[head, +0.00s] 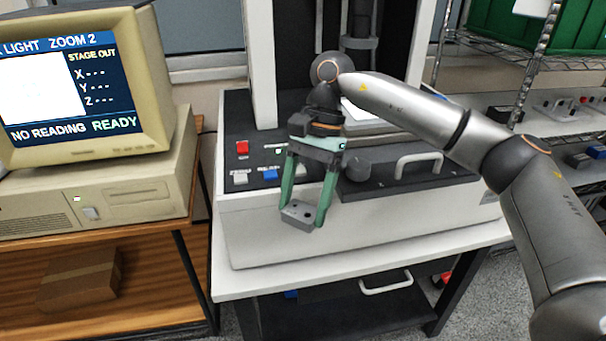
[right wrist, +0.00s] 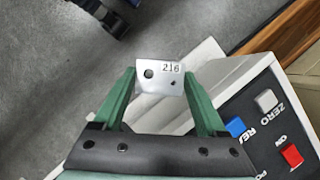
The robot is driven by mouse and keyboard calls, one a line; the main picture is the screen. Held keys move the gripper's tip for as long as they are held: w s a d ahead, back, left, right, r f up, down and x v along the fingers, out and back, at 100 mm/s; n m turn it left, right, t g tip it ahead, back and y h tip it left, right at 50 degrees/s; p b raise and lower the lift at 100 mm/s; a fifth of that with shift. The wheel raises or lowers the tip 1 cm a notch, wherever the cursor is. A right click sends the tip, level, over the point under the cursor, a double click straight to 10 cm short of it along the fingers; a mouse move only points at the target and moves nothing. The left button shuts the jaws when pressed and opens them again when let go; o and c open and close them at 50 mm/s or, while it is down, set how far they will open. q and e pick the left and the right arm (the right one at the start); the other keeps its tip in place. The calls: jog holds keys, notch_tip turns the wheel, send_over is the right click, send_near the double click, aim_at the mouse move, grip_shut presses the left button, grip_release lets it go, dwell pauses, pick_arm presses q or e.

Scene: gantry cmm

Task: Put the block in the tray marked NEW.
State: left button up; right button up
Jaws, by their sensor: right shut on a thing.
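No tray marked NEW can be made out in either view. My left gripper is not in view.
The measuring machine (head: 350,235) stands on a white table, with buttons (head: 243,148) at its left and a drawer-like handle (head: 418,160). A computer (head: 95,185) stands on a wooden desk at left. A wire shelf (head: 575,125) at right holds several small parts. A cardboard box (head: 80,278) lies below the desk.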

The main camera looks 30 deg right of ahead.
aim_at(311, 221)
jog(key=f+n, duration=0.1)
jog(key=n, duration=0.1)
jog(key=s+f+n+g+h+p, duration=0.1)
jog(key=n, duration=0.1)
jog(key=s+f+n+p, duration=0.1)
jog(key=n, duration=0.1)
jog(key=shift+s+a+g+h, duration=0.25)
jog(key=shift+g+h, duration=0.05)
jog(key=shift+h, duration=0.1)
jog(key=shift+s+f+n+h+p, duration=0.15)
jog(key=shift+s+n+h+p, duration=0.25)
jog(key=shift+s+n+p, duration=0.5)
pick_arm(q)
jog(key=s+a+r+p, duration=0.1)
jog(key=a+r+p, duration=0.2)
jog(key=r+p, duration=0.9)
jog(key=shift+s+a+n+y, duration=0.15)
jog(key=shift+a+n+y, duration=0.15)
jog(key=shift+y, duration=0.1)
pick_arm(e)
jog(key=s+r+n+h, duration=0.1)
jog(key=s+r+n, duration=0.2)
jog(key=s, duration=0.4)
jog(key=shift+a+n+g, duration=0.25)
jog(key=shift+n+g, duration=0.05)
jog(key=shift+n, duration=0.2)
